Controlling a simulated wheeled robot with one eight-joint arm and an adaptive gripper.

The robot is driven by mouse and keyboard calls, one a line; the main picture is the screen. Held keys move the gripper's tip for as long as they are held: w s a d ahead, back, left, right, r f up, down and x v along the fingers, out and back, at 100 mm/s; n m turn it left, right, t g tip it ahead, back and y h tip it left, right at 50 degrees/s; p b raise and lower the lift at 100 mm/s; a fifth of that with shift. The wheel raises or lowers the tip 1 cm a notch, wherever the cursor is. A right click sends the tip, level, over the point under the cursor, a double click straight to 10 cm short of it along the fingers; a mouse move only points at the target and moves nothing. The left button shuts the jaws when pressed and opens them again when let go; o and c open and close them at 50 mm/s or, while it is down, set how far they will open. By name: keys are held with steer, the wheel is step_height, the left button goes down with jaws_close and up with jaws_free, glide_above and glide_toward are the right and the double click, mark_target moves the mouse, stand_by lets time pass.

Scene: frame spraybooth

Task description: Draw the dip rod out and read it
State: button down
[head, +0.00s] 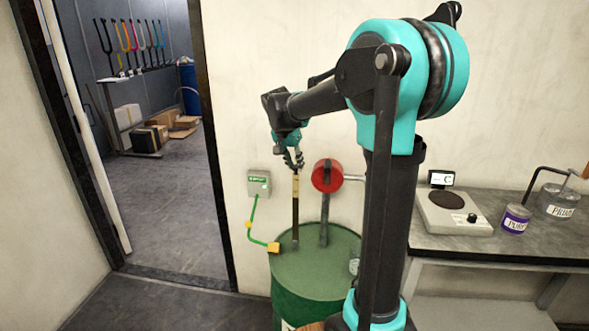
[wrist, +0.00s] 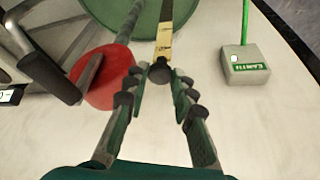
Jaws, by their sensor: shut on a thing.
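The dip rod (head: 295,205) stands upright over the green drum (head: 318,266), its lower end meeting the drum's lid. Its upper part is pale yellow and its lower part dark brown. My gripper (head: 294,162) is above the drum and shut on the rod's top end. In the wrist view, the fingers of my gripper (wrist: 161,80) close around the dark knob of the dip rod (wrist: 164,40), with the pale marked part beyond it. Whether any of the rod is inside the drum is hidden by the lid. Marks on the rod are too small to read.
A red disc-shaped reel or handle (head: 326,176) stands on a pipe close right of the rod. A green wire runs from a wall box (head: 258,184) to a yellow clamp (head: 273,248) on the drum. A bench (head: 500,242) with scale and cans is right; an open doorway is left.

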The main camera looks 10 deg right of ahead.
steer(key=c, duration=1.3)
jaws_free()
steer(key=shift+o, duration=0.2)
steer(key=shift+r, duration=0.1)
steer(key=v, duration=1.1)
steer(key=shift+s+r, duration=0.15)
steer(key=shift+r, duration=0.2)
steer(key=shift+f, duration=0.1)
steer(key=s+d+f+n+y, duration=0.1)
steer(key=s+d+f+n, duration=0.2)
steer(key=s+f, duration=1)
steer(key=s+d+f+n+y, duration=0.2)
steer(key=s+d+f+n, duration=0.2)
steer(key=s+f, duration=0.9)
step_height(320, 180, down, 4)
steer(key=shift+r+n+t, duration=0.1)
steer(key=shift+n+t, duration=0.3)
steer(key=shift+n, duration=0.2)
